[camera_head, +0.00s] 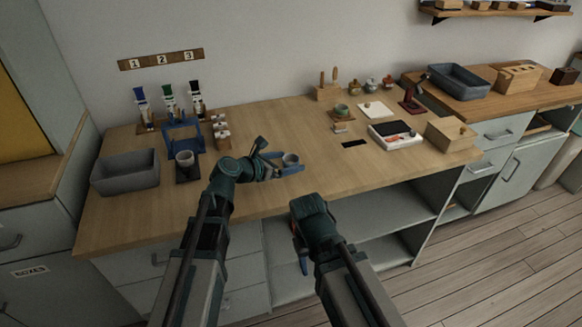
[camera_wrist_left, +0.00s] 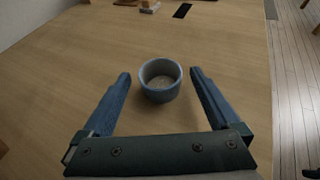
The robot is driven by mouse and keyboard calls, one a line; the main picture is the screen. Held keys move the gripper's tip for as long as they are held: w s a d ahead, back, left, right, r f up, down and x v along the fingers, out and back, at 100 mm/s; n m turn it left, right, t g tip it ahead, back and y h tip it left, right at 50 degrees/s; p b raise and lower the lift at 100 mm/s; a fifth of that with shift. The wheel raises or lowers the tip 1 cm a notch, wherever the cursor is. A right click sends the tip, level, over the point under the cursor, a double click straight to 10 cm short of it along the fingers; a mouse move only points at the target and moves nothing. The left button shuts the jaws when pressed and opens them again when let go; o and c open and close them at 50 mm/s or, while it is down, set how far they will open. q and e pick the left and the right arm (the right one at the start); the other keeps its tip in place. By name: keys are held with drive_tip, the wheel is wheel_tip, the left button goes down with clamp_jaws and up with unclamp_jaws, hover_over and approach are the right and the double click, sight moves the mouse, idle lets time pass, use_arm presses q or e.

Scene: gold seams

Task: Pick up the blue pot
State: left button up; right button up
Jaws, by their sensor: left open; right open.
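The blue pot (camera_wrist_left: 160,90) is a small, round, open-topped pot with a grey-blue outside and a pale inside. It stands upright on the wooden worktop (camera_head: 250,205) and also shows in the head view (camera_head: 291,159). My left gripper (camera_head: 281,159) is open, its two blue fingers on either side of the pot. In the left wrist view the pot sits between the fingertips with a gap on each side. My right gripper (camera_head: 302,260) hangs low in front of the worktop's edge, its fingers partly hidden by its wrist.
A grey bin (camera_head: 125,175) and a blue stand (camera_head: 183,135) with a grey cup (camera_head: 185,158) are at the left. A white tray (camera_head: 396,135), a wooden box (camera_head: 450,135) and a black strip (camera_head: 354,143) lie to the right. The worktop around the pot is clear.

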use_arm(q)
drive_tip(key=shift+w+d, duration=0.1)
drive_tip(key=shift+c, duration=0.3)
drive_tip(key=c, duration=1.4)
drive_tip(key=shift+o, duration=0.2)
drive_tip(key=shift+r, duration=0.2)
use_arm(e)
drive_tip(key=shift+r, duration=0.15)
